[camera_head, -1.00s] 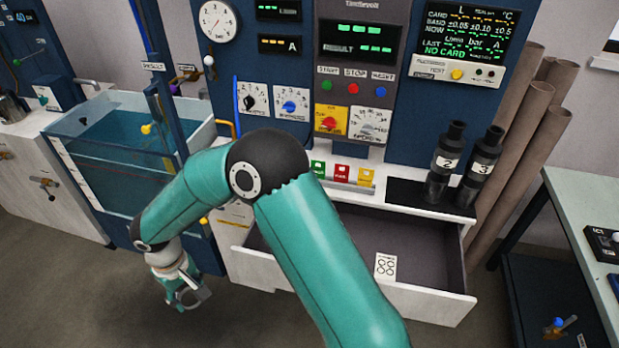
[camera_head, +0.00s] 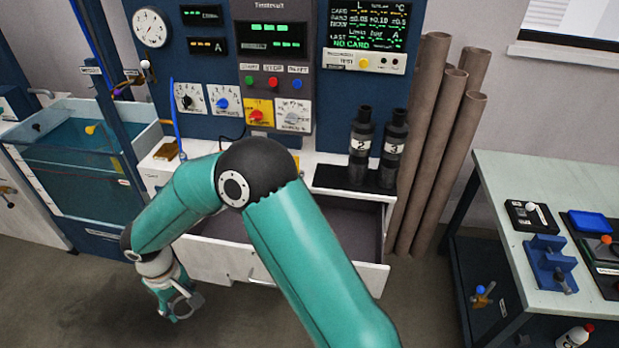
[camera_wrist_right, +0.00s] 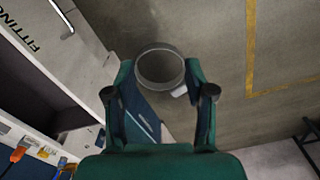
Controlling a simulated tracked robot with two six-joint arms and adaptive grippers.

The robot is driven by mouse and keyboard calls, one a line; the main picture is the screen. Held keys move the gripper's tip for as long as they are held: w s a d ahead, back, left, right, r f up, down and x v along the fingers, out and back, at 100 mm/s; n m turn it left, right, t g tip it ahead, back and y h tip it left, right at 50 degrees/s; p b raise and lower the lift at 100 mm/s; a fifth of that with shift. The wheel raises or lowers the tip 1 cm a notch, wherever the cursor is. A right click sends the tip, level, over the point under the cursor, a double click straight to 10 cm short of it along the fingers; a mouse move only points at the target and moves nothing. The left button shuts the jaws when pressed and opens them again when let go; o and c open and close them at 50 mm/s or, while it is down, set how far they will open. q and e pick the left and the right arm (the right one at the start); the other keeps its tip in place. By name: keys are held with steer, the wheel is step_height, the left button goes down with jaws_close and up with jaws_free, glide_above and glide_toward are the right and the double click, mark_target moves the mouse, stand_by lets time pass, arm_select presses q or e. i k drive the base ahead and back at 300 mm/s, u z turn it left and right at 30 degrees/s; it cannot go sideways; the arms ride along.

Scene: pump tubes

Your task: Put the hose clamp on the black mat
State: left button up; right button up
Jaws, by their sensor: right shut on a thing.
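The hose clamp is a thin grey ring (camera_wrist_right: 160,68) with a pale block on its side. My right gripper (camera_wrist_right: 161,93) is shut on it; the ring sticks out past the fingertips in the right wrist view. In the head view my right gripper (camera_head: 177,296) hangs low in front of the drawer unit, with the clamp (camera_head: 190,304) over the floor. A black mat (camera_head: 327,178) lies on the white counter under two black cylinders. Dark mats or trays also lie on the right table, the nearest a small black one (camera_head: 518,216). My left gripper is not in view.
An open drawer (camera_head: 345,228) juts out between my right arm and the counter. Brown tubes (camera_head: 440,150) stand right of it. The right table (camera_head: 500,180) bears a blue clamp block (camera_head: 550,265) and a blue tray (camera_head: 590,222). A water tank (camera_head: 75,165) is at left.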

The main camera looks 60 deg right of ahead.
mark_target(328, 175)
steer(key=z, duration=1.2)
steer(key=i, duration=1)
steer(key=z, duration=0.1)
